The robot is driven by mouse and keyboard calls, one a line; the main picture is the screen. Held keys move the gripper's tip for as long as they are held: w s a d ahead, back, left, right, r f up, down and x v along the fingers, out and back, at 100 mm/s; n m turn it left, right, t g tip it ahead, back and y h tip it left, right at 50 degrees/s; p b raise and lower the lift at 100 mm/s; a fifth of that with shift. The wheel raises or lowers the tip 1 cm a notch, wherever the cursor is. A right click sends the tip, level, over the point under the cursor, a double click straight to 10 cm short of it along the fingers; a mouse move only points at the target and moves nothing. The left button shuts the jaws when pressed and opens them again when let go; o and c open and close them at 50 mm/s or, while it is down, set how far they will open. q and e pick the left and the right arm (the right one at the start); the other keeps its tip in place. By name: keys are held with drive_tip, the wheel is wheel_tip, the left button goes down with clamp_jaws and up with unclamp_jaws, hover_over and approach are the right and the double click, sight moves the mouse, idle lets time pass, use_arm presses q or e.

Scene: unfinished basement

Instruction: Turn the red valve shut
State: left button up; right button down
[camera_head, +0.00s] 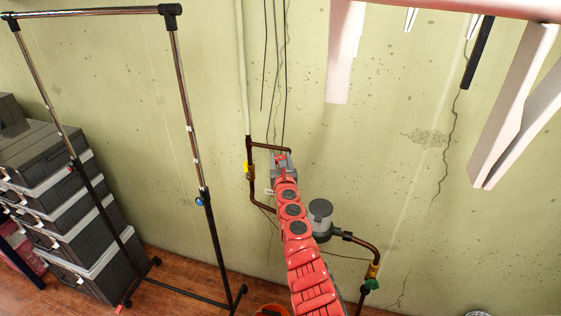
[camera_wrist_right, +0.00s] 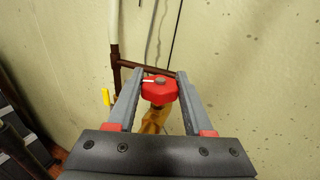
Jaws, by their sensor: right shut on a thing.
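The red valve (camera_wrist_right: 159,92) is a red knob on a brass body, seen in the right wrist view between the two grey fingers of my right gripper (camera_wrist_right: 158,84). The fingers are closed on its sides. In the head view my red right arm reaches up to the pipes on the wall, and the right gripper (camera_head: 283,162) is at the valve, which is mostly hidden there by the gripper. My left gripper does not show in either view.
Copper pipes (camera_head: 250,180) run along the green wall, with a grey meter (camera_head: 320,215) and a green-handled valve (camera_head: 371,285) at lower right. A clothes rack (camera_head: 190,130) and stacked grey boxes (camera_head: 60,195) stand at left. White pieces (camera_head: 345,55) hang at upper right.

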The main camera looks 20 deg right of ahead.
drive_tip(key=m+h+b, duration=0.1)
drive_tip(key=m+g+h+b, duration=0.1)
drive_tip(key=h+b, duration=0.1)
drive_tip(key=m+h+b, duration=0.1)
drive_tip(key=h, duration=0.1)
drive_tip(key=shift+a+f+g+b, duration=0.1)
drive_tip(key=shift+f+g+b, duration=0.2)
drive_tip(key=shift+g+b, duration=0.1)
drive_tip(key=shift+r+m+g+h+b, duration=0.2)
drive_tip(key=shift+m+g+h+b, duration=0.3)
drive_tip(key=shift+m+h+b, duration=0.35)
drive_tip(key=shift+c, duration=1.5)
unclamp_jaws()
